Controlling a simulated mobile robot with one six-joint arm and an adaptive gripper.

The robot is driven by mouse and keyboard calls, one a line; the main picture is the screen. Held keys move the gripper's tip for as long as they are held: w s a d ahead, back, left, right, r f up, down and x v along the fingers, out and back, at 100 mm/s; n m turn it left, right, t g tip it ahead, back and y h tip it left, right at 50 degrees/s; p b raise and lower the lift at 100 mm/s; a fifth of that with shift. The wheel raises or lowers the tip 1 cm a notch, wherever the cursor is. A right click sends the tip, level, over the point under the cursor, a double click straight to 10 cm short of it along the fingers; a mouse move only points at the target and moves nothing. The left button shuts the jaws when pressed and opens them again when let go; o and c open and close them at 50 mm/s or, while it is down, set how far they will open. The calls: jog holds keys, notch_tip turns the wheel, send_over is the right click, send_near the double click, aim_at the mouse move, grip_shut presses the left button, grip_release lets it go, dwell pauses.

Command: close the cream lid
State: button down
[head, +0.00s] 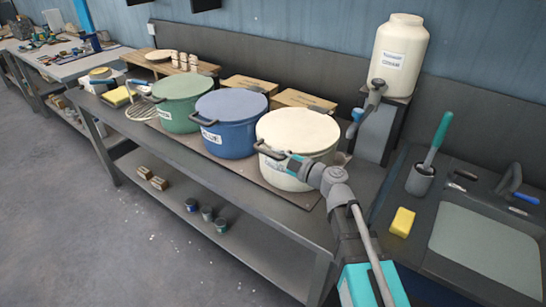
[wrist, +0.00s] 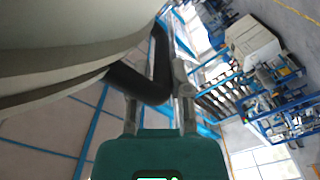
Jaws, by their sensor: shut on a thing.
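The cream lid (head: 300,130) lies over the cream pot (head: 322,172), the rightmost of three lidded pots on the bench. It looks nearly level; I cannot tell whether its edge is fully seated. A dark curved handle (head: 264,149) sticks out at its front left. My gripper (head: 282,159) is at this handle, in front of the pot. In the wrist view, my gripper (wrist: 157,92) has its two grey fingers on either side of the dark handle (wrist: 160,60), shut on it. The pale underside of the lid and pot edge (wrist: 70,50) fills the upper left there.
The blue pot (head: 230,143) stands close on the left, with the green pot (head: 180,122) beyond it. A cream canister (head: 399,50) on a stand is behind to the right. A sink (head: 485,250), yellow sponge (head: 402,222) and brush cup (head: 420,180) are at the right.

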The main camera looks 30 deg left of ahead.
jog(key=shift+f, duration=0.25)
jog(key=c, duration=0.8)
grip_release()
jog(key=shift+c, duration=0.2)
jog(key=shift+o, duration=1.2)
jog(key=shift+w, duration=0.1)
jog(key=shift+d, duration=0.1)
jog(key=s+d, duration=0.2)
jog(key=d, duration=0.9)
jog(key=shift+d, duration=0.35)
